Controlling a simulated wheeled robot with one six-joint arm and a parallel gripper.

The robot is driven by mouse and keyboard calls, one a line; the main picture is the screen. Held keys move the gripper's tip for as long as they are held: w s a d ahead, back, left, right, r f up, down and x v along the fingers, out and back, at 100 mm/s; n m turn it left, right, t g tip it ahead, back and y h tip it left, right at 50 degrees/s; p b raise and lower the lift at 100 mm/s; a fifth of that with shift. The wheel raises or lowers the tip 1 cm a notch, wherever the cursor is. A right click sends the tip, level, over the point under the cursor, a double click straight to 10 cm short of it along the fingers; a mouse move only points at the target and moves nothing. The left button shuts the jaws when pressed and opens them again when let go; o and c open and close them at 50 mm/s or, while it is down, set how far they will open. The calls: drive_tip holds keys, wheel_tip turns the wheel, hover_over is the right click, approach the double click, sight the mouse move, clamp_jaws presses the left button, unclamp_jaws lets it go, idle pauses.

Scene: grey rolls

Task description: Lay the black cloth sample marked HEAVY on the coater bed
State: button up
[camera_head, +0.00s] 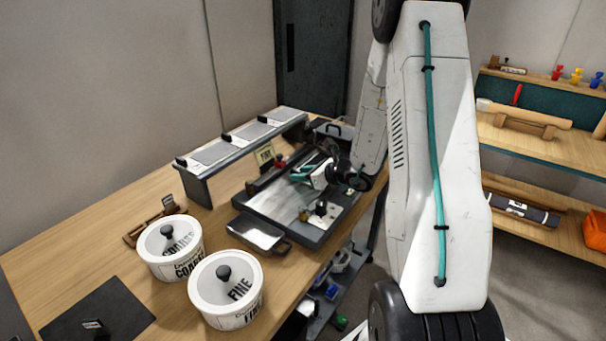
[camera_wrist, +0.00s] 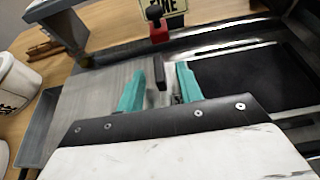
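A black cloth sample (camera_head: 110,307) lies flat at the near left of the table, with a small dark tab bearing a white label; I cannot read the label. The coater bed (camera_head: 265,203) is on the right part of the table, and its grey surface also shows in the wrist view (camera_wrist: 95,90). My gripper (camera_head: 308,172) is over the bed. In the wrist view its teal fingers (camera_wrist: 160,85) are apart, with a small dark upright piece (camera_wrist: 160,72) showing between or beyond them; I see no cloth held.
White lidded tubs marked COARSE (camera_head: 170,260) and FINE (camera_head: 228,306) stand between the cloth and the bed. A metal tray (camera_head: 257,235) sits before the bed. A raised rack (camera_head: 200,187) with grey panels stands behind. A FINE card (camera_head: 264,154) stands near the bed.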

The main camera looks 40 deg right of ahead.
drive_tip(key=v, duration=0.7)
drive_tip(key=shift+s+d+r, duration=0.1)
drive_tip(key=shift+s+r, duration=0.05)
drive_tip(key=shift+s, duration=0.2)
drive_tip(key=s+a+r+n+g+y, duration=0.2)
drive_tip(key=s+a+r+n+g, duration=0.1)
drive_tip(key=a+r+n, duration=0.3)
drive_tip(key=s+a+r+n+g+y, duration=0.1)
drive_tip(key=s+a+r+n+g, duration=0.15)
drive_tip(key=a+n, duration=0.45)
drive_tip(key=s+a+r+n+g+y, duration=0.25)
drive_tip(key=a+r+n, duration=0.2)
drive_tip(key=a, duration=0.45)
drive_tip(key=s+a+r+n+g+h, duration=0.2)
drive_tip(key=s+n, duration=0.1)
drive_tip(key=s, duration=0.2)
drive_tip(key=s+a+r+n+g+h, duration=0.2)
drive_tip(key=s+n, duration=0.2)
drive_tip(key=s, duration=0.2)
drive_tip(key=s+d+r+n+h, duration=0.2)
drive_tip(key=s+d+n+h, duration=0.2)
drive_tip(key=s, duration=0.5)
drive_tip(key=n+h, duration=0.2)
drive_tip(key=n, duration=0.1)
drive_tip(key=shift+r+t, duration=0.2)
drive_tip(key=shift+t, duration=0.2)
drive_tip(key=shift+d+n, duration=0.2)
drive_tip(key=shift+n, duration=0.05)
